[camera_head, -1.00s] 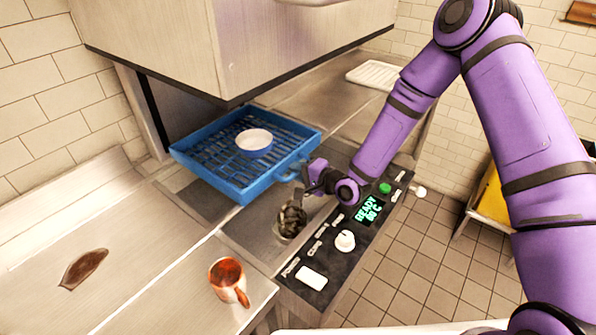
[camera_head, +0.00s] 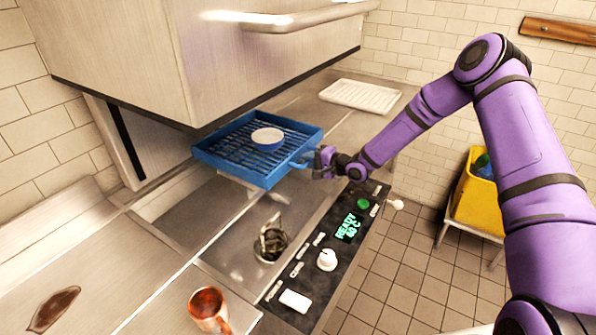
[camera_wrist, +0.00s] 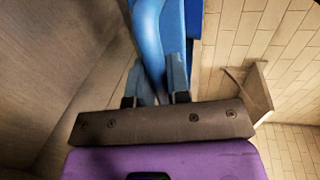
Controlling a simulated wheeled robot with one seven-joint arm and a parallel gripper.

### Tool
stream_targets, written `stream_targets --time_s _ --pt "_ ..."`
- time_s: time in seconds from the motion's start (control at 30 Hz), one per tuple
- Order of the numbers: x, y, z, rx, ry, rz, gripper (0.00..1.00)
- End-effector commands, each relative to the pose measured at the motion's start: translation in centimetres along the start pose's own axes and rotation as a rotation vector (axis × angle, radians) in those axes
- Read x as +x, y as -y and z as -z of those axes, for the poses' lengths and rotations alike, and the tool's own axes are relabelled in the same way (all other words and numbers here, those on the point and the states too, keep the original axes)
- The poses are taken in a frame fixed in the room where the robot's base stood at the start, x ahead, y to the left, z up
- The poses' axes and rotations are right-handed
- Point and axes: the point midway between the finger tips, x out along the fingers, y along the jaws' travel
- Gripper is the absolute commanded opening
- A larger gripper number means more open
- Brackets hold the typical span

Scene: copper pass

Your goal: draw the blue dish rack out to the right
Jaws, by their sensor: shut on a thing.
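The blue dish rack (camera_head: 218,155) sits under the front edge of the raised steel hood, partly out on its right side. A small white and blue bowl (camera_head: 267,138) stands in it. My gripper (camera_head: 318,160) is at the rack's right side, shut on its blue handle. In the wrist view my gripper (camera_wrist: 156,92) has one finger on each side of the blue handle (camera_wrist: 150,45). The far left part of the rack is close to the hood's lower edge.
A white ribbed tray (camera_head: 360,96) lies on the counter at the back right, with bare counter before it. A control panel (camera_head: 340,235) runs along the front edge. A copper mug (camera_head: 209,308) stands at the front. A yellow bin (camera_head: 478,195) stands on the right.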

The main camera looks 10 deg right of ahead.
Motion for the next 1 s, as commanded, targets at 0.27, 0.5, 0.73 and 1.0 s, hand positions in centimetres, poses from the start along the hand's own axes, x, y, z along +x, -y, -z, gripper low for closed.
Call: stream_targets --time_s 0.27,0.5,0.73,1.0 --pt "0.0 0.0 4.0 -0.001 -0.002 0.0 0.0" --pt "0.0 -0.1 5.0 0.0 -0.001 0.0 0.0" --pt "0.0 -0.1 5.0 0.001 0.0 -0.001 0.0" --pt "0.0 -0.1 4.9 0.001 0.0 -0.001 0.41"
